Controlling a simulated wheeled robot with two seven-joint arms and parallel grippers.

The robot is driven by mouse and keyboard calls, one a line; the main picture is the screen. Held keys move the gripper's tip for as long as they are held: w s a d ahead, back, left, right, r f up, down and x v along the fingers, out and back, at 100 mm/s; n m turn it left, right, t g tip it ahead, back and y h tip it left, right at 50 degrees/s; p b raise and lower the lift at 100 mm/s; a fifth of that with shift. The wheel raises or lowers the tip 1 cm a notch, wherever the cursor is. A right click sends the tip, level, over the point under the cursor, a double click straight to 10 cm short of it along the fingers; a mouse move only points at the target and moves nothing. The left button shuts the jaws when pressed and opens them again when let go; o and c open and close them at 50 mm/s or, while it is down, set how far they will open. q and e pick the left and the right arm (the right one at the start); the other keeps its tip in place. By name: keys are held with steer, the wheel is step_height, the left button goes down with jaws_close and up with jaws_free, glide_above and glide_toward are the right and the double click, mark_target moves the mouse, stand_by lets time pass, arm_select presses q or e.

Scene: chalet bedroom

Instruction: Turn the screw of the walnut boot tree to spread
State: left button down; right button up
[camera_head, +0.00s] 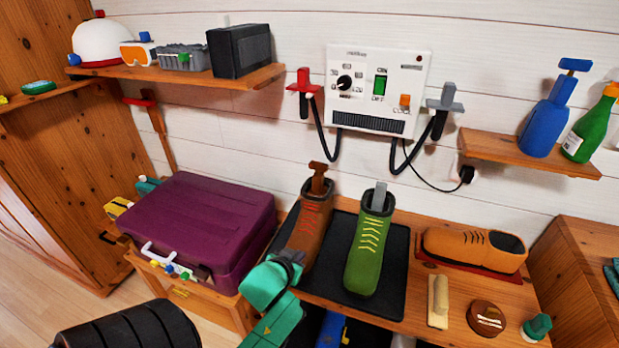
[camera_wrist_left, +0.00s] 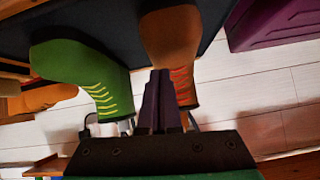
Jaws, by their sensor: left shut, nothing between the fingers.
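A brown boot (camera_head: 310,225) with red laces stands on a dark mat (camera_head: 395,262), and a brown T-shaped handle (camera_head: 318,178) sticks up from its opening. I take this handle as the walnut boot tree's screw. Beside it stands a green boot (camera_head: 369,248) with yellow laces and a grey insert (camera_head: 379,195). My left gripper (camera_head: 293,258) is shut and empty by the brown boot's lower left side. In the left wrist view the closed dark fingers (camera_wrist_left: 160,100) overlap the brown boot (camera_wrist_left: 170,45); I cannot tell whether they touch it. My right gripper is not in view.
A purple suitcase (camera_head: 205,225) lies left of the boots. A brown shoe (camera_head: 473,248), brush (camera_head: 438,300) and round tin (camera_head: 486,317) lie right. A wall unit (camera_head: 377,90) with cables hangs behind. Shelves (camera_head: 180,75) flank it.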

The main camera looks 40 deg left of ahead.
arm_select(q)
steer(key=w+a+r+n+t+y, duration=0.1)
steer(key=w+a+r+t+y, duration=0.15)
steer(key=a+r+t, duration=0.35)
steer(key=t, duration=0.1)
glide_toward(312, 167)
steer(key=shift+h, duration=0.25)
steer(key=p+x, duration=0.1)
steer(key=x, duration=0.6)
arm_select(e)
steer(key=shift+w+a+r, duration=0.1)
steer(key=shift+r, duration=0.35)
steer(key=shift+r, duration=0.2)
arm_select(q)
steer(key=shift+s+a+m+h+p, duration=0.15)
steer(key=shift+m+h+p, duration=0.25)
steer(key=shift+h, duration=0.2)
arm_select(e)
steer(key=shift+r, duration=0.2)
arm_select(q)
steer(key=shift+a+m+t+h+p, duration=0.15)
steer(key=shift+m+t+h+p, duration=0.25)
steer(key=shift+h, duration=0.2)
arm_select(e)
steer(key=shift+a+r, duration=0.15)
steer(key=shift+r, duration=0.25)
